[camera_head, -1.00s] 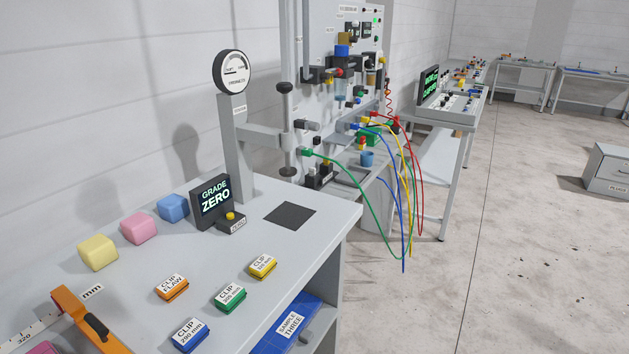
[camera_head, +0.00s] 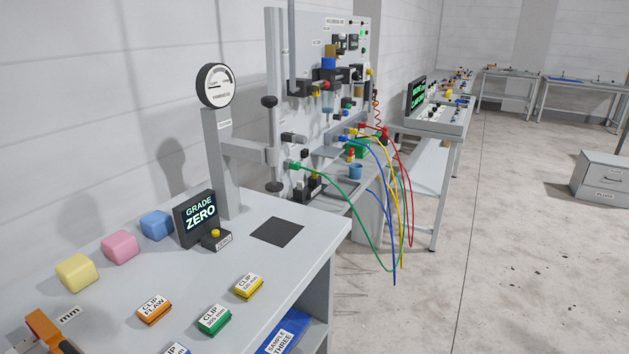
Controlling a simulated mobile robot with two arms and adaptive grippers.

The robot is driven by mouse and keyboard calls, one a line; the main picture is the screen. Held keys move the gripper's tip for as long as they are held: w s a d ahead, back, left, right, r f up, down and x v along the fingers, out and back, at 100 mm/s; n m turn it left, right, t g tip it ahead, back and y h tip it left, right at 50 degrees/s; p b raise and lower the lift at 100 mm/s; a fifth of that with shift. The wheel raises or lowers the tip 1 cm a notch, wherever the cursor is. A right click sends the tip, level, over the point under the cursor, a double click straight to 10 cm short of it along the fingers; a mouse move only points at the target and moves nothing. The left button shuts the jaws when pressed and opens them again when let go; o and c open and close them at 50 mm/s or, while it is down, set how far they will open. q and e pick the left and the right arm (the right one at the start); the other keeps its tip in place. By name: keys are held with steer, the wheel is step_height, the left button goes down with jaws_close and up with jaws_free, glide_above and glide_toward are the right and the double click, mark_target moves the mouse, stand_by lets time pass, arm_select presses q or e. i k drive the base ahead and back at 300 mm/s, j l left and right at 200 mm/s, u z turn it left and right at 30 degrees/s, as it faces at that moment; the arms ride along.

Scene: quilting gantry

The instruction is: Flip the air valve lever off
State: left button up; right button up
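A pale upright panel (camera_head: 300,60) stands beyond the near bench and carries several small fittings. Among them are a blue block (camera_head: 328,63), a small red part (camera_head: 326,86) and dark brackets. I cannot tell which fitting is the air valve lever, or how it is set; the parts are too small and crowded. Neither of my grippers is in view.
The near bench (camera_head: 320,235) fills the lower left. It bears a gauge post (camera_head: 221,160), a GRADE ZERO display (camera_head: 197,219), coloured blocks and several clips. Green (camera_head: 350,195), blue, yellow and red hoses hang off the panel's bench. Open floor (camera_head: 530,260) lies to the right.

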mark_target(325, 85)
steer(key=i+l+u, duration=0.1)
steer(key=i+l, duration=0.2)
steer(key=i+l+u, duration=0.15)
steer(key=i+l, duration=0.15)
steer(key=i+l+u, duration=0.1)
steer(key=i+l, duration=0.2)
steer(key=i+l+u, duration=0.1)
steer(key=i+l, duration=0.15)
steer(key=i+l+u, duration=0.1)
steer(key=i+l, duration=0.15)
steer(key=l, duration=0.25)
steer(key=i+l+u, duration=0.15)
steer(key=l, duration=0.25)
steer(key=i+l+u, duration=0.1)
steer(key=i+l, duration=0.2)
steer(key=l, duration=0.1)
